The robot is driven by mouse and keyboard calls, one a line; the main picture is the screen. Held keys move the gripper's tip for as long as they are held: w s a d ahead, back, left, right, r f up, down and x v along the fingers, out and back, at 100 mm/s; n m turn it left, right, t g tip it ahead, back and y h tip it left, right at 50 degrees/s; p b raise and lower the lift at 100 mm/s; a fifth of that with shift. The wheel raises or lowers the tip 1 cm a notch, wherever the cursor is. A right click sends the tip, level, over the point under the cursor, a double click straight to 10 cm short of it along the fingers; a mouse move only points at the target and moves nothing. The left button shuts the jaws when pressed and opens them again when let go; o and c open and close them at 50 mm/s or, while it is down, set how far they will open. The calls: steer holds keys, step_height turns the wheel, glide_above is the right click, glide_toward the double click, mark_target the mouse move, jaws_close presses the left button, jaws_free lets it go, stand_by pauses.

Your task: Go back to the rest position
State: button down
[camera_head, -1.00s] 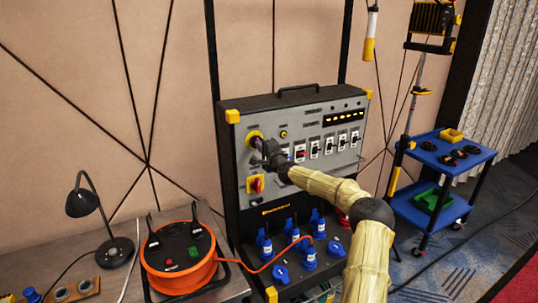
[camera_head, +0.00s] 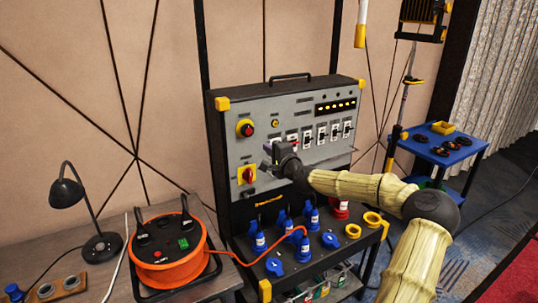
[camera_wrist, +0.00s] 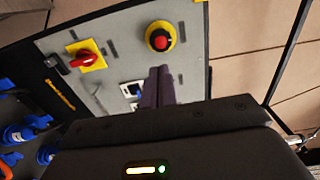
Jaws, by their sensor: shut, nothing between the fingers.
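My gripper (camera_head: 270,152) is in front of the grey panel of the power distribution box (camera_head: 285,112), below and right of the red emergency button (camera_head: 246,128). In the wrist view my gripper's purple fingers (camera_wrist: 157,85) are together, with nothing between them. The red button on its yellow ring (camera_wrist: 160,38) shows just beyond the fingertips, apart from them. The red rotary switch on a yellow plate (camera_head: 246,175) is at the panel's lower left and also shows in the wrist view (camera_wrist: 86,56). My gripper hides part of the panel's middle.
Blue plugs (camera_head: 313,220) and sockets fill the sloped lower front of the box. An orange cable reel (camera_head: 168,247) and a black lamp (camera_head: 82,208) stand on the table at left. A blue cart (camera_head: 445,148) stands at right. Open floor lies at lower right.

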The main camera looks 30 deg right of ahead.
steer(key=shift+s+a, duration=0.1)
steer(key=shift+s, duration=0.45)
steer(key=s+a+f+n+g+y, duration=0.1)
steer(key=s+a+f+n+g, duration=0.3)
steer(key=a, duration=0.3)
steer(key=s+a+f+n+g+y+p, duration=0.1)
steer(key=a+f+n+g, duration=0.15)
steer(key=a+f, duration=0.45)
steer(key=s+a+f+n+g+y, duration=0.1)
steer(key=s+a+f+n+g, duration=0.2)
steer(key=a, duration=0.5)
steer(key=s+a+r+n+g+h+p, duration=0.1)
steer(key=s+n+g+h, duration=0.3)
steer(key=s, duration=2.3)
steer(key=n+g, duration=0.2)
steer(key=n, duration=0.2)
steer(key=shift+s+p, duration=0.15)
steer(key=shift+p, duration=0.2)
